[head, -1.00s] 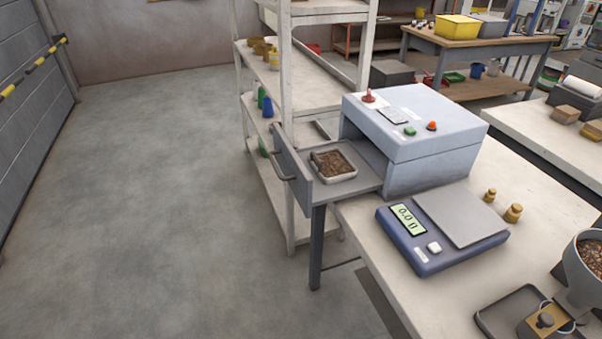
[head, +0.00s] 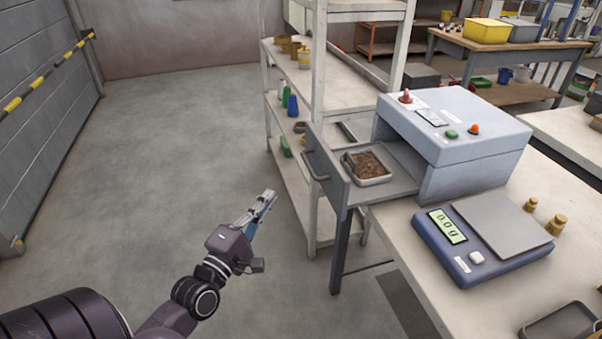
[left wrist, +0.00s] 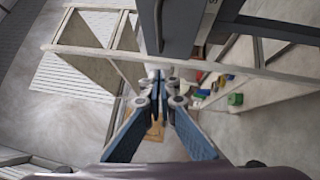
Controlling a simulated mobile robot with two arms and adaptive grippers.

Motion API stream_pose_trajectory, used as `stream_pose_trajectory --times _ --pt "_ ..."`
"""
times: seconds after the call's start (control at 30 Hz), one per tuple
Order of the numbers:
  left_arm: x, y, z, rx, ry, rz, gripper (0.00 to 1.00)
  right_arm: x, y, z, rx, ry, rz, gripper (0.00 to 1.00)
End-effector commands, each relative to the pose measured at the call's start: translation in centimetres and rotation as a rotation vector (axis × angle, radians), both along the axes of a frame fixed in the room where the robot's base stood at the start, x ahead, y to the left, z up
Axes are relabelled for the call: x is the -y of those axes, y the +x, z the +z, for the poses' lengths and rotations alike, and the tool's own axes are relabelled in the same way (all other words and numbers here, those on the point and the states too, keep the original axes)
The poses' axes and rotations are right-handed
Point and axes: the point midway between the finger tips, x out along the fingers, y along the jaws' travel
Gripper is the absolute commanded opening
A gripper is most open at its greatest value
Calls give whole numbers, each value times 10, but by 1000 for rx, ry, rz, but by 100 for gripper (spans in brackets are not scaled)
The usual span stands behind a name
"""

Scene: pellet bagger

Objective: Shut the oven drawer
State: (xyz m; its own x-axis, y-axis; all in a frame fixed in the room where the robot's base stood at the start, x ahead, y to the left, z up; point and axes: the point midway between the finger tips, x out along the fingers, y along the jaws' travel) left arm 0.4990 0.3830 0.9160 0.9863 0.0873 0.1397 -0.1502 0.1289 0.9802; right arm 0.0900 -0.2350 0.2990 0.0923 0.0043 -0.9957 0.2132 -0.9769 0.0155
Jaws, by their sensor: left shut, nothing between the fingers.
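The oven (head: 455,135) is a pale blue-grey box on the bench, with red and green buttons on top. Its drawer (head: 397,187) is pulled out to the left and holds a small tray of brown pellets (head: 368,167). The drawer's front panel (head: 327,165) has a bar handle (head: 315,168) on its outer side. My left gripper (head: 270,196) is shut and empty, over the floor to the left of the drawer front and apart from it. In the left wrist view, the gripper (left wrist: 160,85) shows closed fingers below a grey panel. My right gripper is in no view.
A blue scale (head: 480,240) reading 0.0 g stands on the bench in front of the oven, with brass weights (head: 556,224) beside it. A white shelf rack (head: 317,110) stands close behind the drawer. The floor (head: 170,170) on the left is clear.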

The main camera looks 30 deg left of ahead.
Motion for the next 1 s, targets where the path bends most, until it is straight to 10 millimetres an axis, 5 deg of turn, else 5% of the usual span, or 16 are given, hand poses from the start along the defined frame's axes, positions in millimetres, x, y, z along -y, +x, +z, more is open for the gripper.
stream_pose_trajectory --times 0.4,0.5,1.0 --pt "-7 73 13 2 2 2 0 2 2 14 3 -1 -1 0" --pt "5 85 16 1 -2 1 0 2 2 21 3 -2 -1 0" --pt "19 102 17 -2 3 0 0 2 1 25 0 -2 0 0"
